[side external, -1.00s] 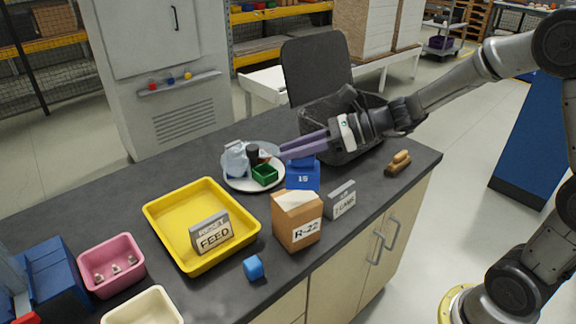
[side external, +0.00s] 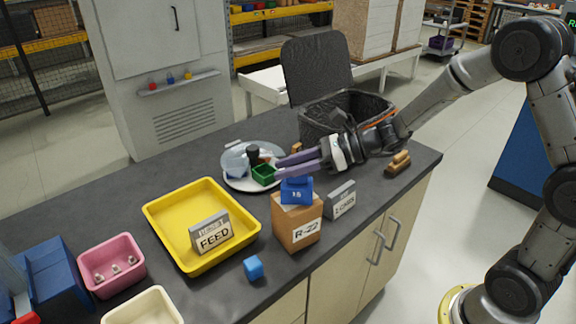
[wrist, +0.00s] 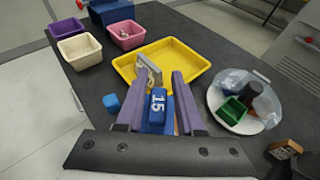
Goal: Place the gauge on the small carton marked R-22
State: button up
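The gauge (side external: 297,191) is a blue block with a white "15" label. It also shows between the fingers in the wrist view (wrist: 157,110). The small carton (side external: 297,229) is brown, marked R-22, and stands upright near the counter's front edge. In the side view the gauge overlaps the carton's top; I cannot tell whether it touches.
A grey labelled block (side external: 341,199) stands close right of the carton. A yellow tray (side external: 165,209) with a FEED sign (side external: 210,233) is to the left. A plate (side external: 238,184) with a green box (side external: 264,174) lies behind. A blue cube (side external: 253,268) sits in front.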

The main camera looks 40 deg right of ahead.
jog(key=shift+o, duration=0.9)
jog(key=shift+r, duration=0.15)
jog(key=v, duration=1.2)
jog(key=s+a+n+g+h, duration=0.2)
jog(key=s+a+n+g, duration=0.35)
jog(key=s+n, duration=0.65)
jog(key=s+d+n+t+h, duration=0.2)
jog(key=s+d+n+h, duration=0.4)
jog(key=n, duration=0.8)
jog(key=s+h, duration=0.2)
jog(key=s, duration=0.1)
jog(key=shift+s+d+r+n, duration=0.2)
jog(key=shift+s+r+n, duration=0.05)
jog(key=shift+r+n, duration=0.1)
